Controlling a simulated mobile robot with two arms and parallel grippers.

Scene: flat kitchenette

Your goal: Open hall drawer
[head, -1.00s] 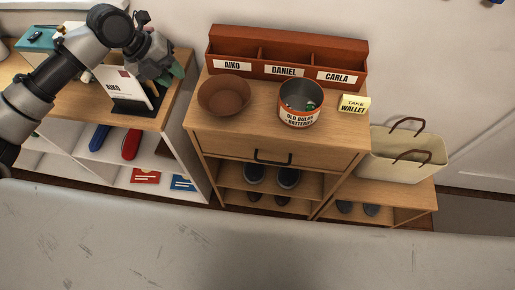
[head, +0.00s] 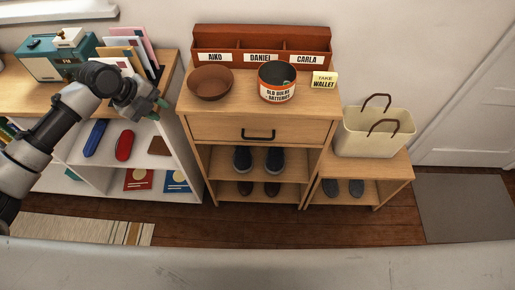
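The hall drawer (head: 220,129) is the wooden front under the top of the small hall cabinet, and it looks shut. Its dark bar handle (head: 258,135) is at the middle of the front. My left gripper (head: 158,104) is to the left of the cabinet, in front of the shelf unit and apart from the handle. Its fingers are small and partly hidden by the wrist, so I cannot tell if it is open. My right gripper is not in view.
A cream bag (head: 373,134) stands on the low bench (head: 398,167) at right. Wood floor (head: 235,225) is clear in front.

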